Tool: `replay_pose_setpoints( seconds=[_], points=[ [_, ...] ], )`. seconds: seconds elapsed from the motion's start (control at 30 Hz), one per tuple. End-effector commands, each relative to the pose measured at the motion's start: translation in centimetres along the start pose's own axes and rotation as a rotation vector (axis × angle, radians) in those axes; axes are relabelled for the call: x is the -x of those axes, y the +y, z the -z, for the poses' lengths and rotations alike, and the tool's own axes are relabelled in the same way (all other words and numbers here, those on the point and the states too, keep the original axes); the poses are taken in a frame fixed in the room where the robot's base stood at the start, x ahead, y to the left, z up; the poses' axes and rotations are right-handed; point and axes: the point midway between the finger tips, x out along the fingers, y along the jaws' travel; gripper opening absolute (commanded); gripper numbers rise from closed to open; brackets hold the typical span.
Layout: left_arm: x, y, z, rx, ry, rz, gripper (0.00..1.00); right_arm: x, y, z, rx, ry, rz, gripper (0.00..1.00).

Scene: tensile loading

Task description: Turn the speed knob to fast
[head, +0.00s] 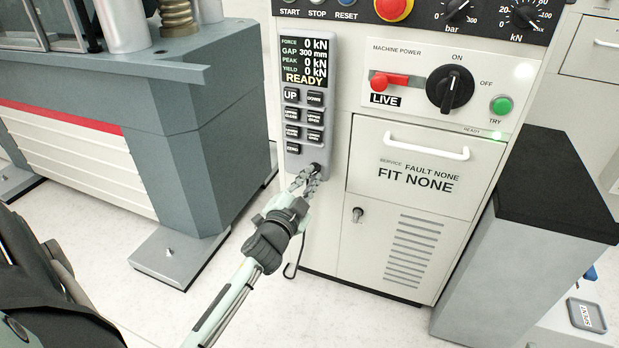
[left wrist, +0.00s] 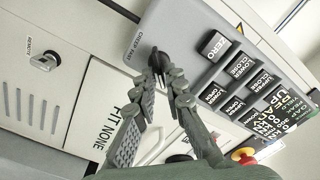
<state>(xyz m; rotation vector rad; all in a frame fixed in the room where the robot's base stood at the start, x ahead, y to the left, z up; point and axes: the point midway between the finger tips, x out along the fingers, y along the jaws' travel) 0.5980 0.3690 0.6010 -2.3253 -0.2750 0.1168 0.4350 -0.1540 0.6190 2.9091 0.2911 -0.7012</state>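The speed knob (left wrist: 158,60) is a small black knob at the bottom end of the grey control handset. The label beside it reads CREEP and FAST. In the head view the knob (head: 315,168) is partly hidden by my fingers. My left gripper (head: 311,180) reaches it from below. In the left wrist view the left gripper (left wrist: 160,76) has its narrow fingertips on either side of the knob, seemingly closed on it. The exact contact and the pointer's direction are hard to make out. My right gripper is not in view.
The handset (head: 305,100) has several buttons and a display reading READY. Right of it are the red LIVE switch (head: 390,82), the black power knob (head: 450,89) and a white drawer handle (head: 427,145). The grey machine base (head: 200,120) stands left; a dark-topped cabinet (head: 555,185) stands right.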

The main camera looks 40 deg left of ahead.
Motion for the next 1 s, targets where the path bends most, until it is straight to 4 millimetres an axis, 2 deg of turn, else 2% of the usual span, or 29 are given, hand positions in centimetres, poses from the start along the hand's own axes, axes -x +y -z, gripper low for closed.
replay_pose_setpoints(
  seconds=[0.1, 0.37, 0.47, 0.57, 0.9, 1.0],
  points=[
    [0.0, 0.0, 0.0, 0.001, 0.0, 0.0, 0.26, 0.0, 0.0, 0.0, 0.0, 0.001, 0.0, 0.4],
    [0.1, 0.0, 0.0, 0.002, 0.0, 0.0, 0.26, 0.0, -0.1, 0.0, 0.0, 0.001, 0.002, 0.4],
    [0.7, 0.0, -0.1, 0.003, -0.001, -0.001, 0.26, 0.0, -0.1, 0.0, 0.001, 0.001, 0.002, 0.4],
    [2.2, 0.1, -0.1, 0.003, -0.003, -0.001, 0.26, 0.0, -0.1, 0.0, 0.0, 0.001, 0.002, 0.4],
    [9.3, 0.1, -0.1, 0.004, -0.004, -0.001, 0.26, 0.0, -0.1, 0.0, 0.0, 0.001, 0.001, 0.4],
    [10.7, 0.1, -0.1, 0.003, -0.003, -0.001, 0.26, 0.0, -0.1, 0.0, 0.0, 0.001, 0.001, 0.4]
  ],
)
